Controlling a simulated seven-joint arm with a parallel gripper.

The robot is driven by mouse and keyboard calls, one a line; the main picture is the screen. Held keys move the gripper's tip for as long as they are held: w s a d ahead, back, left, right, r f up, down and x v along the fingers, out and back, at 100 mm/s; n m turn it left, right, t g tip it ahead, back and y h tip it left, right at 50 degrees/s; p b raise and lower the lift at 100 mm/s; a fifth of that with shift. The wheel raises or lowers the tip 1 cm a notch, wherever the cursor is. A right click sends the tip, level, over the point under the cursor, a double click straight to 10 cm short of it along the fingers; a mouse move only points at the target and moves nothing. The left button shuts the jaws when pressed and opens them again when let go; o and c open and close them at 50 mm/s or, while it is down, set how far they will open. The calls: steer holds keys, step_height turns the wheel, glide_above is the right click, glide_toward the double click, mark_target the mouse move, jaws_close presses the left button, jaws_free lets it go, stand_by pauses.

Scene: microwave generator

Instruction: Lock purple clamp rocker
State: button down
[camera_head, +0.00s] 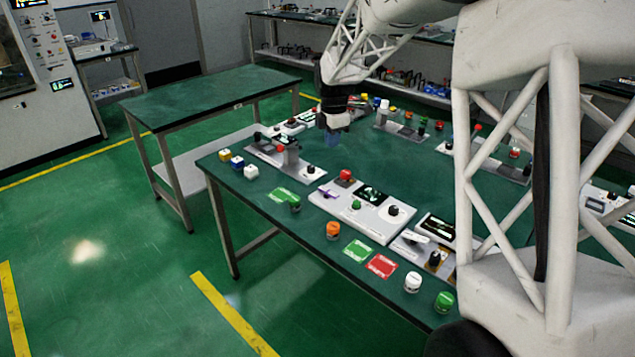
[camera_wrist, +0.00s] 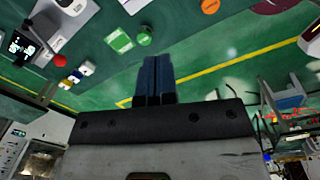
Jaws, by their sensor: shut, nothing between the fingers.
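The small purple clamp rocker (camera_head: 328,194) sits at the left end of a white control panel (camera_head: 352,222) on the green table in the head view. Its exact tilt is too small to tell. My gripper (camera_head: 333,139) is up and behind this panel in the head view, pointing down above the table and apart from the rocker. In the wrist view its two blue fingers (camera_wrist: 155,80) are together and hold nothing. I cannot make out the purple rocker in the wrist view.
The panel also bears a red button (camera_head: 346,175), a green knob (camera_head: 356,204) and a black knob (camera_head: 394,210). A grey device (camera_head: 287,157) stands behind, near my gripper. An orange knob (camera_head: 333,230) and a green card (camera_head: 358,249) lie in front. A side table (camera_head: 205,92) is mostly bare.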

mark_target(318, 188)
steer(key=w+a+f+n, duration=0.3)
steer(key=w+f+n, duration=0.1)
steer(key=w+f, duration=0.3)
steer(key=shift+w+a+n, duration=0.3)
steer(key=shift+w+a, duration=0.1)
steer(key=shift+w, duration=0.4)
steer(key=shift+f, duration=0.2)
step_height(318, 188, down, 14)
steer(key=shift+r, duration=0.1)
stand_by(0.3)
steer(key=shift+g, duration=0.3)
steer(key=shift+a+f+g+h, duration=0.15)
steer(key=shift+f+g+h, duration=0.15)
steer(key=shift+f, duration=0.2)
steer(key=shift+r, duration=0.2)
steer(key=shift+r, duration=0.65)
